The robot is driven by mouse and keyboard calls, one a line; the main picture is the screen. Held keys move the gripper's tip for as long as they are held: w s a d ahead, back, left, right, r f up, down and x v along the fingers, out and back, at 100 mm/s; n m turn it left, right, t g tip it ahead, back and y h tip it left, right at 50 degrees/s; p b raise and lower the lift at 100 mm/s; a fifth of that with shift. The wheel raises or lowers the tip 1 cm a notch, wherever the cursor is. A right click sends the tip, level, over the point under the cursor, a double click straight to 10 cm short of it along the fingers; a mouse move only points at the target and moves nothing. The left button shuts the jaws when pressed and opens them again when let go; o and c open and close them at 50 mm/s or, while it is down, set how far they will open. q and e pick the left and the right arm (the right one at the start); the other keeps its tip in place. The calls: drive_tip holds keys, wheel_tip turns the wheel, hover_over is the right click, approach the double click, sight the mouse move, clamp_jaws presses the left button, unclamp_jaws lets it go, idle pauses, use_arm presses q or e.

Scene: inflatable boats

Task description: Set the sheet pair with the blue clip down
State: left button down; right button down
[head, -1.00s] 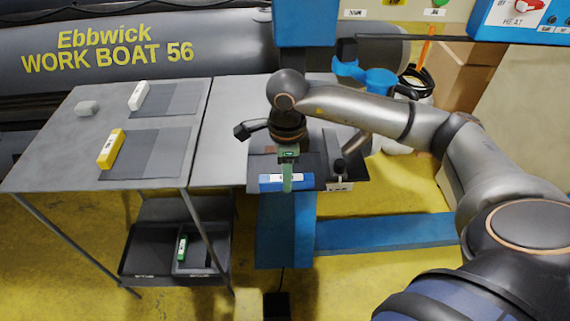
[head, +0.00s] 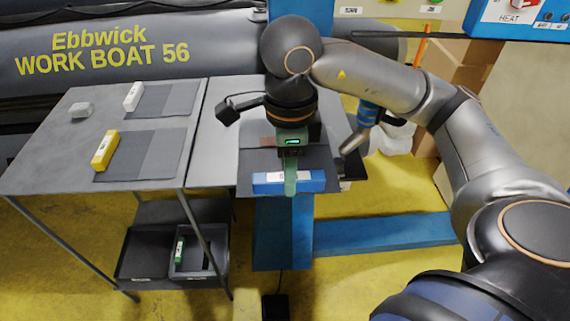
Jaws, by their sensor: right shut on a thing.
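My right gripper (head: 290,181) comes down from above and is shut on the blue clip (head: 310,181), a blue bar with a white label. The clip is on the near edge of a dark grey sheet pair (head: 256,160), which hangs level from it above the near end of the light worktable (head: 220,130). The gripper and wrist hide the middle of the sheets. My left gripper is not in view.
On the grey table at left lie a sheet pair with a yellow clip (head: 105,150), one with a white clip (head: 133,96) and a small grey block (head: 81,110). Below is a black bin (head: 150,255). A blue post (head: 283,235) stands under the held sheets.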

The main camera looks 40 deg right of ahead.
sight(267, 178)
drive_tip(key=s+a+r, duration=0.2)
drive_tip(key=s+a, duration=0.1)
drive_tip(key=s, duration=0.2)
drive_tip(key=w+n, duration=0.1)
drive_tip(key=n, duration=0.2)
drive_tip(key=w+f+n+p, duration=0.1)
drive_tip(key=w+n, duration=0.1)
drive_tip(key=n, duration=0.2)
drive_tip(key=w+f+n, duration=0.1)
drive_tip(key=n, duration=0.3)
drive_tip(key=shift+w+a+f, duration=0.15)
drive_tip(key=shift+w, duration=0.1)
drive_tip(key=n, duration=0.2)
drive_tip(key=w+f+n, duration=0.1)
drive_tip(key=n, duration=0.1)
drive_tip(key=w+f+n+p, duration=0.1)
drive_tip(key=n, duration=0.1)
drive_tip(key=shift+w+n, duration=0.1)
drive_tip(key=shift+n, duration=0.2)
drive_tip(key=n, duration=0.2)
drive_tip(key=w+f+n, duration=0.1)
drive_tip(key=n, duration=0.1)
drive_tip(key=w+d+f+n, duration=0.1)
drive_tip(key=n, duration=0.1)
drive_tip(key=shift+w+f+n+p, duration=0.1)
drive_tip(key=shift+f+n+p, duration=0.05)
drive_tip(key=shift+n+p, duration=0.15)
drive_tip(key=shift+f, duration=0.15)
